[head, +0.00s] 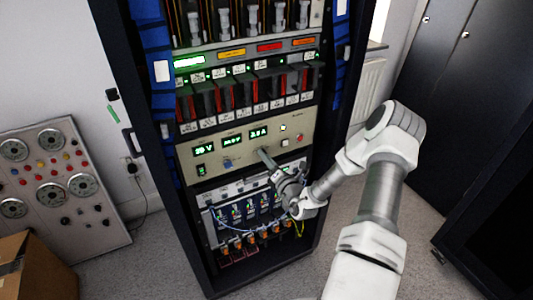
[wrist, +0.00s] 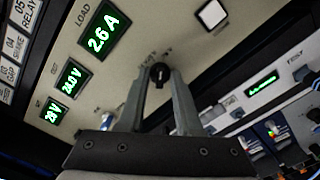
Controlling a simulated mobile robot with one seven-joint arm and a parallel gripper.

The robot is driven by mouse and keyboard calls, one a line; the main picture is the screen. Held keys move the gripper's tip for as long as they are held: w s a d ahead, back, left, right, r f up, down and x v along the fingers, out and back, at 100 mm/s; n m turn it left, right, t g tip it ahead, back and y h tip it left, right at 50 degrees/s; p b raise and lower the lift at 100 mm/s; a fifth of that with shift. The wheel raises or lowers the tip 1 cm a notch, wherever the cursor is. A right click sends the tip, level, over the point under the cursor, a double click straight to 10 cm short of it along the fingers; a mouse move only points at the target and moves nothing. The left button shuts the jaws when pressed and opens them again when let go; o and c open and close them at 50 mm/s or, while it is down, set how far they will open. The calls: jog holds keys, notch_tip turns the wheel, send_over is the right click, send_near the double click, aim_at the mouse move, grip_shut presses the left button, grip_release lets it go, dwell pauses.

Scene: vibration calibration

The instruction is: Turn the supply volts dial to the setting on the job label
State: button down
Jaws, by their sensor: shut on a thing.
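My gripper (wrist: 158,85) is shut on a small black dial (wrist: 160,73) on the beige panel, with one finger on each side. In the head view, my gripper (head: 264,157) reaches that panel (head: 247,143) from the lower right and hides the dial. The marks around the dial are too small to read. Three green displays stand beside it: one seems to read 28 V (wrist: 54,114), one 24.0 V (wrist: 70,78), and the LOAD one reads 2.6 A (wrist: 103,31). I cannot pick out the job label for certain.
The panel also has a blue knob (head: 228,163), a green-lit switch (head: 201,170), a white square button (wrist: 212,14) and a red button (head: 299,137). A panel with gauges (head: 60,180) stands at left.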

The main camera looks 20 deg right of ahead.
jog(key=shift+m+p, duration=0.5)
jog(key=shift+m, duration=0.3)
jog(key=c, duration=0.6)
grip_release()
jog(key=s+p, duration=0.1)
jog(key=s, duration=1.6)
jog(key=shift+s+d, duration=0.25)
